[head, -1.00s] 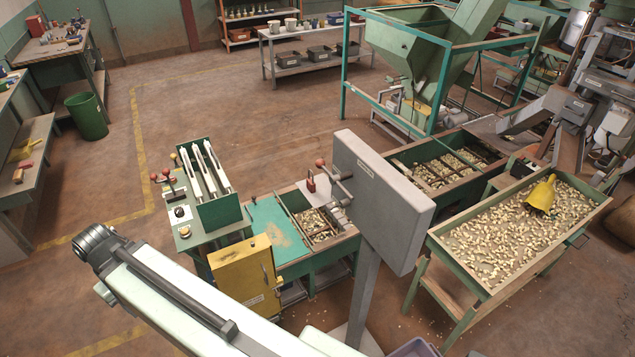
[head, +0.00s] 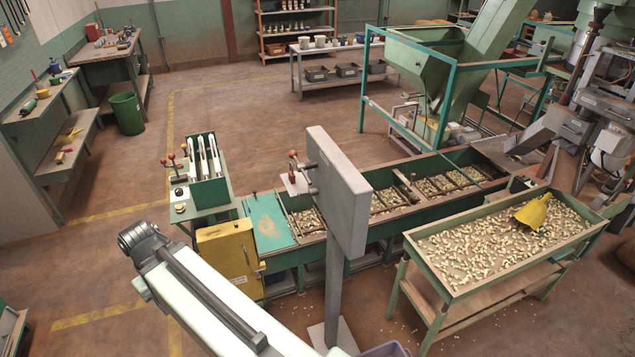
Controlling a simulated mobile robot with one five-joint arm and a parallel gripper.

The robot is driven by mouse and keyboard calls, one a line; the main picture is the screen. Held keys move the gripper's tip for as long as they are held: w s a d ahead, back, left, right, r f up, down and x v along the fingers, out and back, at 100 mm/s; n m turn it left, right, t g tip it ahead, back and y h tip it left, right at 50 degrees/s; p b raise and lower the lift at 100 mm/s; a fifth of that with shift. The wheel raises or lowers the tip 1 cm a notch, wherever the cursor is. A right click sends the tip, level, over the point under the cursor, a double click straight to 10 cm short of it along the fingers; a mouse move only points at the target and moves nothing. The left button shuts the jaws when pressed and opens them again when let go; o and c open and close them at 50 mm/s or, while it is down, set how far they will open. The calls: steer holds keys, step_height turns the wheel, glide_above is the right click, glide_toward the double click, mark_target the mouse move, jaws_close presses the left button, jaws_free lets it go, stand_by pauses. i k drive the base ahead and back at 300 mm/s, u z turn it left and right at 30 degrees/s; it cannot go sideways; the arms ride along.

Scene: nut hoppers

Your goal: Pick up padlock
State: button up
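A small red object that looks like the padlock (head: 292,177) is at a pale plate (head: 296,186) on the left side of a grey box on a post (head: 338,190). It is too small to tell exactly how it is fixed. A lever with a red knob (head: 292,153) is just above it. My arm's pale link and dark joint show at the lower left, well apart from the padlock. My gripper is not in view.
A yellow cabinet (head: 228,258) and a green lever stand (head: 207,175) are left of the post. A green hopper trough (head: 400,212) runs behind it. A nut-filled table (head: 450,288) stands to the right. Open floor lies at the left and lower left.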

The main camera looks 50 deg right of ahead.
mark_target(292, 177)
steer(key=u, duration=0.15)
steer(key=i, duration=1.4)
steer(key=z, duration=0.1)
